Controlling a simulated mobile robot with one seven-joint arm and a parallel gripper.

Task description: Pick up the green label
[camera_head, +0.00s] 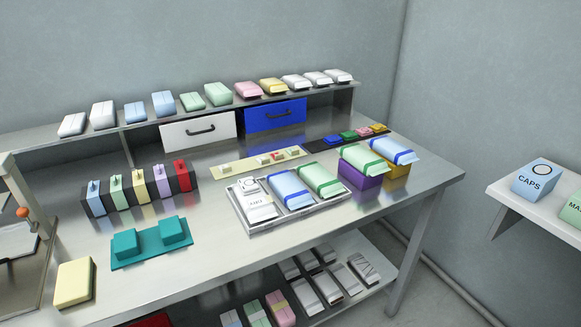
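Small coloured pieces lie in a row on a dark strip (317,146) at the back right of the steel table. One is a green piece (348,135), between a blue piece (332,140) and a red or pink piece (364,132), with a yellow piece (379,128) at the right end. The green piece is the likeliest green label, but no writing on it is readable. A pale green block (118,193) also stands in the black rack at the left. My gripper is not in view.
A tray (300,225) with wrapped packs stands in front of the strip. Green-and-white (361,157) and blue-and-white (394,150) packs rest on purple (358,179) and yellow (398,171) boxes nearby. A shelf (140,121) with drawers runs behind. The table's front right is bare.

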